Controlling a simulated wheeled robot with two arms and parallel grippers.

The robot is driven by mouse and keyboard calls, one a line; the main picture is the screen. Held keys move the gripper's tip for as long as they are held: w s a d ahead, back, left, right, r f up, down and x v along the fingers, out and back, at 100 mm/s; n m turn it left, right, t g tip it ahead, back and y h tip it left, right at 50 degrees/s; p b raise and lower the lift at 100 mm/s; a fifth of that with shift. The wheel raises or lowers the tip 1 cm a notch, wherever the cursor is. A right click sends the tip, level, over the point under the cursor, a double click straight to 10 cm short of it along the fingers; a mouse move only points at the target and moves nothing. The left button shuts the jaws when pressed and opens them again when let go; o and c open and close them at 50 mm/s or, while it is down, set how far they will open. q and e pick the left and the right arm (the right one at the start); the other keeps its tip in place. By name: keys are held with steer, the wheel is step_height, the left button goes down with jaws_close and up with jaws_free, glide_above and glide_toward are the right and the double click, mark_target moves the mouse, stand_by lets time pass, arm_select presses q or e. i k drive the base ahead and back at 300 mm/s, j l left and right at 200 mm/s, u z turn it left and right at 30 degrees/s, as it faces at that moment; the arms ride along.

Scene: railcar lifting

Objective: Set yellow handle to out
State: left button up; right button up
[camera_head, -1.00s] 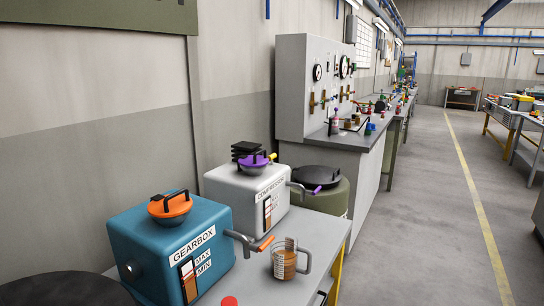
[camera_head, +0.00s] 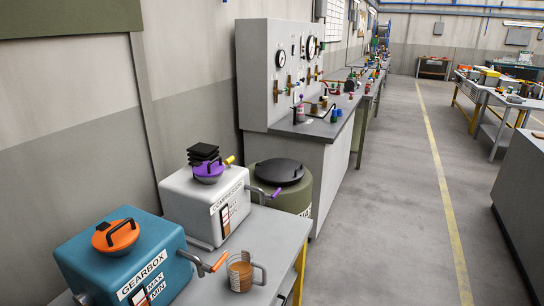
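A small yellow handle (camera_head: 229,160) shows at the top back of the white compressor box (camera_head: 205,205), just right of the purple lid (camera_head: 209,171). Its base is hidden behind the lid and box, and I cannot tell which setting it is in. An arm with a purple-tipped handle (camera_head: 276,193) reaches out from the box's right side. Neither of my grippers is in view.
A blue gearbox (camera_head: 122,262) with an orange lid and a measuring cup (camera_head: 240,271) of brown liquid share the grey table (camera_head: 268,232). A green drum (camera_head: 296,197) stands behind. A panel bench (camera_head: 300,150) lines the wall. The floor (camera_head: 385,220) on the right is clear.

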mark_target(228, 162)
steer(key=i+l+z, duration=0.4)
steer(key=i, duration=0.35)
steer(key=i+z, duration=0.45)
steer(key=i, duration=0.3)
steer(key=i+l+u, duration=0.1)
steer(key=i+u, duration=0.25)
steer(key=i+l+u, duration=0.35)
steer(key=i, duration=0.2)
steer(key=i+l+u, duration=0.35)
steer(key=i+j, duration=0.1)
